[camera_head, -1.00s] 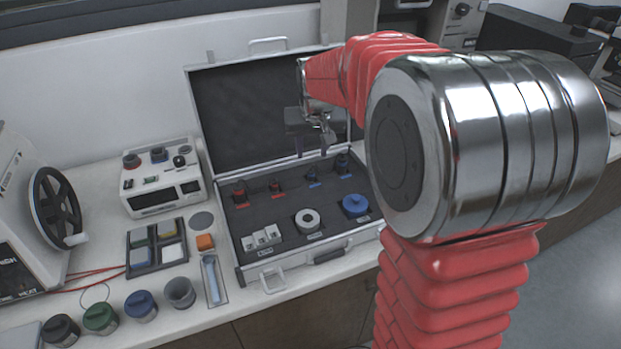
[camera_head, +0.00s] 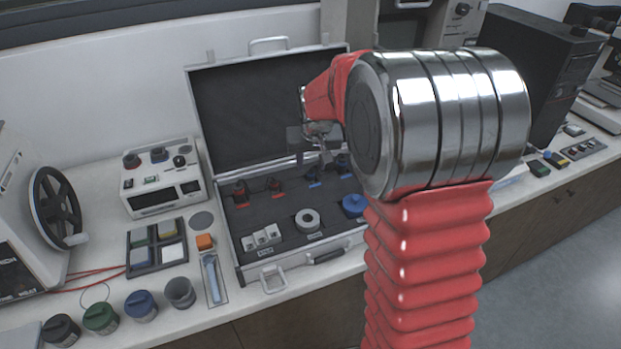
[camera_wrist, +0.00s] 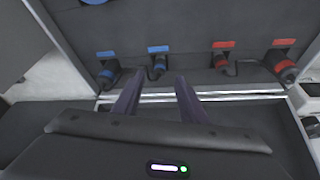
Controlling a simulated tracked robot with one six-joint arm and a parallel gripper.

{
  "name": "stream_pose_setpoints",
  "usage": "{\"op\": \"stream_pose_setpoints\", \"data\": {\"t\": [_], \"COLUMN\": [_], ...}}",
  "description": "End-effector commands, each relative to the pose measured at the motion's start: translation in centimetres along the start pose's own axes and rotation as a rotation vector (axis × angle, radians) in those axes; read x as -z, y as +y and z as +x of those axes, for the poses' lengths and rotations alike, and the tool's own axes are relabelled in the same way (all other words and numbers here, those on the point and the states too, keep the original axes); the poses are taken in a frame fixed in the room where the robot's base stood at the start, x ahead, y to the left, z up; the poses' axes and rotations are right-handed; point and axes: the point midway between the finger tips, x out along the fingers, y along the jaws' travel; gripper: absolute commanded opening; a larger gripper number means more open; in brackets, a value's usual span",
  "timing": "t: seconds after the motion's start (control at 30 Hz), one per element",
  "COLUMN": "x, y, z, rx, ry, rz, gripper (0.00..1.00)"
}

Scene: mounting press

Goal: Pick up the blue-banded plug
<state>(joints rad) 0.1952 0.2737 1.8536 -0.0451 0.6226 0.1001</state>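Two dark plugs with blue bands sit in the case's foam behind blue labels. In the wrist view one blue-banded plug (camera_wrist: 158,66) is between and just beyond my fingertips; the other blue-banded plug (camera_wrist: 107,75) is to the left. Whether the fingers are level with the plug cannot be told.
Two red-banded plugs (camera_wrist: 221,62) (camera_wrist: 286,71) stand beside them in the open case (camera_head: 236,243). The raised lid (camera_head: 255,110) is close behind my gripper. A white ring (camera_head: 307,220) and a blue lidded part (camera_head: 354,205) lie nearer the front.

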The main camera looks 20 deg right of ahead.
Motion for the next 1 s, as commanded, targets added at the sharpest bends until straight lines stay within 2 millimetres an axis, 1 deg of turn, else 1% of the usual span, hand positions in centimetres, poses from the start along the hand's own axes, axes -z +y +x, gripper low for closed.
{"op": "stream_pose_setpoints", "data": {"t": [0.03,0.13,0.2,0.3,0.83,1.0], "x": [-0.1,-0.1,-0.1,0.0,0.0,0.0], "y": [0.1,0.1,0.1,0.1,0.2,0.2], "z": [0.9,2.1,2.7,3.2,3.2,3.2], "rx": [0.0,0.0,0.0,0.0,-0.001,-0.001], "ry": [-0.004,-0.003,-0.003,-0.001,0.0,0.0], "rz": [0.0,0.0,0.0,0.0,0.001,0.001], "gripper": [0.38,0.38,0.38,0.38,0.38,0.27]}}
